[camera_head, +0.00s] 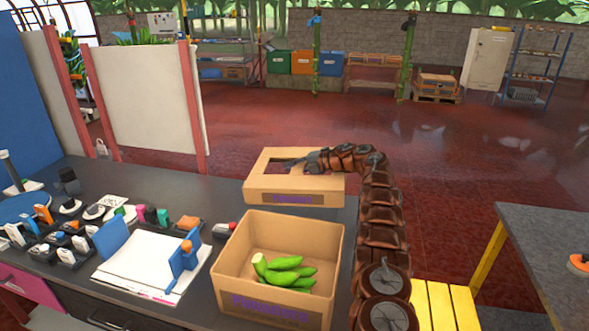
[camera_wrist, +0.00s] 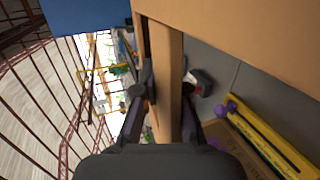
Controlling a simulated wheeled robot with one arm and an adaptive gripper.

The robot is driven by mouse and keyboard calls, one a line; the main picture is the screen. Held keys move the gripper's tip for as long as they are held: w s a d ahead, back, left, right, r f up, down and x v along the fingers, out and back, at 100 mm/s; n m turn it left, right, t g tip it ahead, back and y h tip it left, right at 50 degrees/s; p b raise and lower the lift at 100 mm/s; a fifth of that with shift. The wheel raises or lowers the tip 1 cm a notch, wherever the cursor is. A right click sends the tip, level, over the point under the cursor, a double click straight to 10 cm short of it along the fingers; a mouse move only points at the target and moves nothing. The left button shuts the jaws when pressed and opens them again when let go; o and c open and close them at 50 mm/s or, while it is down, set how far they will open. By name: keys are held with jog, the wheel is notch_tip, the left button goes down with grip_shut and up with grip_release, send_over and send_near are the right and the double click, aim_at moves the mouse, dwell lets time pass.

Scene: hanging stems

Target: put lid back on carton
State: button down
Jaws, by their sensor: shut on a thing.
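The open cardboard carton (camera_head: 238,284) stands on the dark bench in the head view, with several green bananas (camera_head: 284,270) inside and purple print on its front. Behind it is the brown cardboard lid (camera_head: 261,183), with a dark opening in its top and a purple label on its front side. My gripper (camera_head: 300,164) reaches in from the right at that opening. In the wrist view my gripper (camera_wrist: 166,98) has a cardboard strip of the lid (camera_wrist: 164,65) between its fingers. I cannot tell whether the lid touches the bench.
Left of the carton are a white pad with blue holders (camera_head: 150,262) and several small tools (camera_head: 60,235). A yellow slatted stand (camera_head: 440,305) is at right, beside a second grey table (camera_head: 555,250). A yellow strip (camera_wrist: 265,140) shows in the wrist view.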

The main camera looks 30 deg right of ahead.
jog(key=w+a+r, duration=0.2)
jog(key=a+r, duration=0.3)
jog(key=a, duration=0.2)
jog(key=shift+a+n, duration=0.3)
